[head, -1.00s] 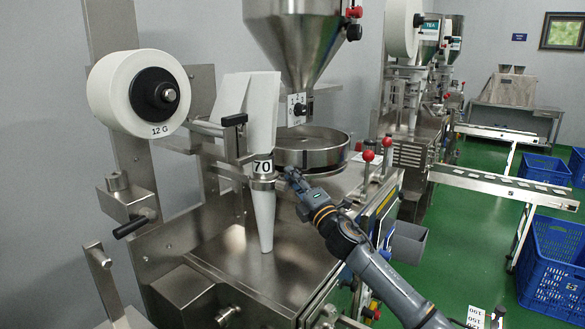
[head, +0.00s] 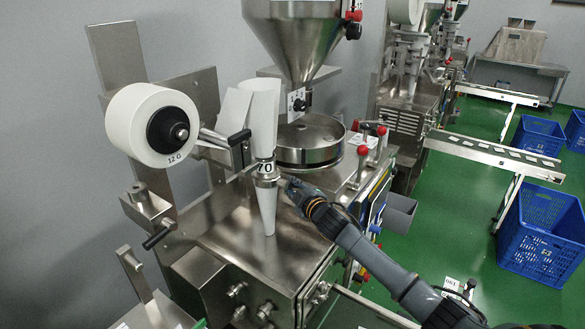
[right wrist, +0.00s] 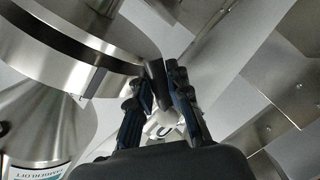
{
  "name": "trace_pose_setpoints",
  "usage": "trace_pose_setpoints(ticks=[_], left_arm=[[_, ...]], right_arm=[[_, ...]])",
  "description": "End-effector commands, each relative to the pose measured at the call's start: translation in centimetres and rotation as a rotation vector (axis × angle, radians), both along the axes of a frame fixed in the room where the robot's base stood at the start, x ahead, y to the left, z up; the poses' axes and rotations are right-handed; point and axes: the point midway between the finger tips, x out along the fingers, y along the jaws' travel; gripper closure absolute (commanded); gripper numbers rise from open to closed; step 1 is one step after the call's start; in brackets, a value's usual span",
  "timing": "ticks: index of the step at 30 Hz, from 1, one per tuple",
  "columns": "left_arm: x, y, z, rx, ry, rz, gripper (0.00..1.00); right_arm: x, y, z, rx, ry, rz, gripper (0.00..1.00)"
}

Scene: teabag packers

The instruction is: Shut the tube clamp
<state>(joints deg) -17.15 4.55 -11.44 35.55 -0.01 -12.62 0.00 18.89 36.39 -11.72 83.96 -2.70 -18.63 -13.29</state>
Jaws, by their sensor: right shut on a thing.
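The tube clamp (head: 266,182) is a metal collar around the pale forming tube (head: 264,105), just below the "70" label. My right gripper (head: 287,186) is at the right side of the collar, and its fingers cover that side. In the right wrist view, the fingers of my right gripper (right wrist: 169,90) are shut on a short dark handle (right wrist: 157,84). How the handle joins the clamp is hidden, and I cannot tell whether the collar is fully shut. My left gripper is not in view.
A round metal drum (head: 308,143) and red-knobbed levers (head: 363,150) are behind my right gripper. The machine's front top (head: 240,240) is clear.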

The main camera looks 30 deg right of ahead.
Motion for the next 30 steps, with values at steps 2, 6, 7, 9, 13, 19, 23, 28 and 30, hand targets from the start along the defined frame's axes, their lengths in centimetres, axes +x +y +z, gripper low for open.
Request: trace_pose_setpoints(ticks=[2, 6, 7, 9, 13, 19, 23, 28, 30], left_arm=[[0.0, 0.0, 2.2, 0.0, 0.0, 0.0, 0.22], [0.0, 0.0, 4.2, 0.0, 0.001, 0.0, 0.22], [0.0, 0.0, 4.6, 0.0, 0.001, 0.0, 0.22], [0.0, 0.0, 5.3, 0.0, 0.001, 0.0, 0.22], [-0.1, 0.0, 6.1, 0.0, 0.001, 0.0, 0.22], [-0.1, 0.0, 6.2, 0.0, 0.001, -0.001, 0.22], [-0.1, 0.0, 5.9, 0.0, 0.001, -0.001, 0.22], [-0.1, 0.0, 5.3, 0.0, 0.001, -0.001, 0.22], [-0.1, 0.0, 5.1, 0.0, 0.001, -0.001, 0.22]], right_arm=[[-0.1, 0.1, 0.5, 0.067, 0.033, -0.001, 1.0], [-0.2, 0.4, 0.0, 0.187, 0.084, -0.001, 1.0], [-0.3, 0.4, 0.0, 0.214, 0.095, -0.001, 1.0], [-0.3, 0.6, -0.3, 0.275, 0.119, -0.002, 1.0], [-0.5, 0.9, -0.7, 0.388, 0.166, -0.001, 1.0], [-0.7, 1.4, -1.3, 0.553, 0.235, -0.002, 1.0], [-0.8, 1.7, -1.6, 0.651, 0.273, -0.002, 1.0], [-0.9, 2.1, -1.7, 0.753, 0.315, -0.002, 1.0], [-1.0, 2.2, -1.7, 0.786, 0.33, -0.002, 1.0]])
